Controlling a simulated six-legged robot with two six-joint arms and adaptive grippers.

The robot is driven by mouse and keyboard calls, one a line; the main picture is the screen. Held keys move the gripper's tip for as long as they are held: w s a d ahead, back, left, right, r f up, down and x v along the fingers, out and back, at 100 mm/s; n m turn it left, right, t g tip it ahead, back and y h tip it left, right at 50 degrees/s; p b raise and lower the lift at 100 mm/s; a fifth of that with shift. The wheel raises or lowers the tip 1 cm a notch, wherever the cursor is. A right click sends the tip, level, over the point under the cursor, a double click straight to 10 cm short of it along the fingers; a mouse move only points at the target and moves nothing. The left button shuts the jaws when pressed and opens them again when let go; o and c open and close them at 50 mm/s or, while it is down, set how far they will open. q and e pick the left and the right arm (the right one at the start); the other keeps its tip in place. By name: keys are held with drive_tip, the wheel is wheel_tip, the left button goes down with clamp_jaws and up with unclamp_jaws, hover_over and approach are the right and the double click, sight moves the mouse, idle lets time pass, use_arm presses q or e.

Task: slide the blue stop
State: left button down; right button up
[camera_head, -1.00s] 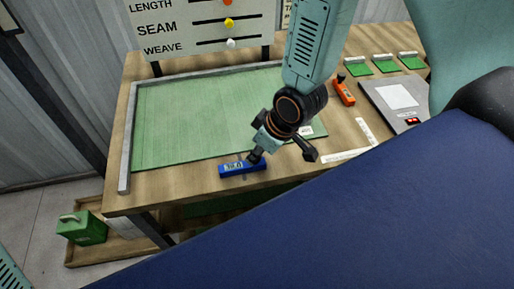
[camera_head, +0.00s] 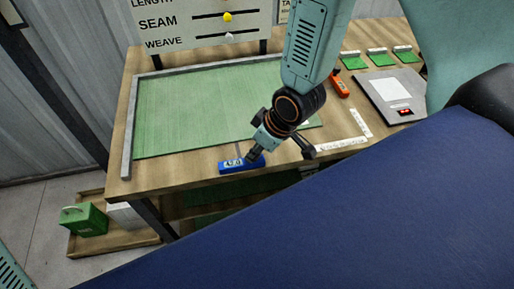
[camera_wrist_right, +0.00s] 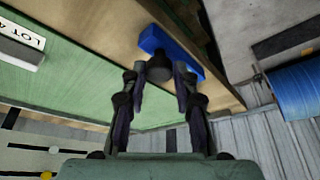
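The blue stop (camera_head: 229,168), a small block with a lit readout, lies near the front edge of the workbench, in front of the green mat. The digits are too small to read surely. My right gripper (camera_head: 281,152) is over the right end of the stop. In the right wrist view the stop (camera_wrist_right: 188,62) lies beyond my right gripper (camera_wrist_right: 159,75), with a dark round knob (camera_wrist_right: 158,70) between the fingers. The fingers look apart, one on each side of the knob; contact is unclear. My left gripper is not in view.
The green mat (camera_head: 200,110) has a grey rail (camera_head: 128,130) on its left. A board with sliders (camera_head: 205,22) stands behind. An orange device (camera_head: 340,84) and a grey scale (camera_head: 385,92) are to the right. A green box (camera_head: 84,220) sits on a low shelf.

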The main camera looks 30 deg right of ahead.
drive_tip(key=o, duration=0.4)
drive_tip(key=shift+s, duration=0.35)
drive_tip(key=shift+w, duration=0.1)
drive_tip(key=shift+w+r, duration=0.1)
drive_tip(key=v, duration=0.7)
drive_tip(key=shift+r, duration=0.1)
drive_tip(key=shift+d, duration=0.1)
